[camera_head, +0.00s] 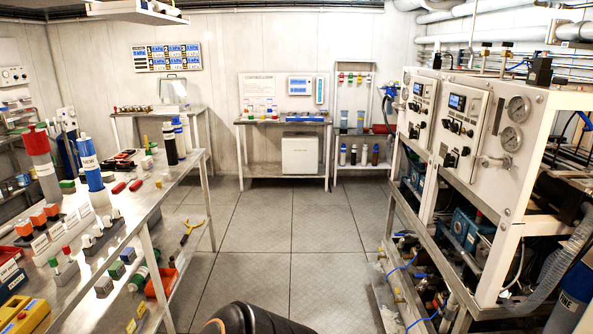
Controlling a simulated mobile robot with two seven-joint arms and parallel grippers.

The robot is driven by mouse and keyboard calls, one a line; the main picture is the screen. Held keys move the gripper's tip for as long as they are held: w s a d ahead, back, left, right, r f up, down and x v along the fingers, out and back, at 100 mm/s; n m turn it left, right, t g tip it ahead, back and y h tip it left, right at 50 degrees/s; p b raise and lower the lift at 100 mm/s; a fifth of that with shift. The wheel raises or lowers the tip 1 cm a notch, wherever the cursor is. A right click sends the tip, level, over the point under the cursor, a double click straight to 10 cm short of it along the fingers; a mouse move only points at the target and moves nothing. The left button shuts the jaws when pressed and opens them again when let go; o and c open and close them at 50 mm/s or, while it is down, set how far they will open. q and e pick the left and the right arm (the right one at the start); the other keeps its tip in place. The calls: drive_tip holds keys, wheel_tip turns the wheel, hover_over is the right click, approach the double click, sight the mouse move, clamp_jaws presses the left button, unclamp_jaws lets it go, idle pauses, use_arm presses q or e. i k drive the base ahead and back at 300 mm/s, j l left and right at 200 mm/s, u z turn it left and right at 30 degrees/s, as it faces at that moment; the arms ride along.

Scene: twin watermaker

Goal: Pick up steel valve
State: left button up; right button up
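No part is plainly recognisable as the steel valve at this distance. Small pale metallic fittings (88,240) stand in a row on a labelled strip on the left workbench (150,213); I cannot tell whether one is the steel valve. Orange-topped parts (38,217) stand behind them, and red- and green-topped parts (67,255) stand nearer. Neither of my grippers is in view. A dark rounded part of my own body shows at the bottom centre.
A tall blue-and-white cylinder (91,170) and a grey cylinder with a red top (42,165) stand on the left bench. A watermaker rack (480,150) with gauges fills the right side. The tiled floor (270,230) between is clear. Another table (284,122) stands at the back wall.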

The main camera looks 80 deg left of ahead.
sight(179, 254)
drive_tip(key=u, duration=3.05)
drive_tip(key=i+l+u, duration=0.15)
drive_tip(key=i+u, duration=0.15)
drive_tip(key=i+l+u, duration=0.3)
drive_tip(key=i+l, duration=0.15)
drive_tip(key=i, duration=0.2)
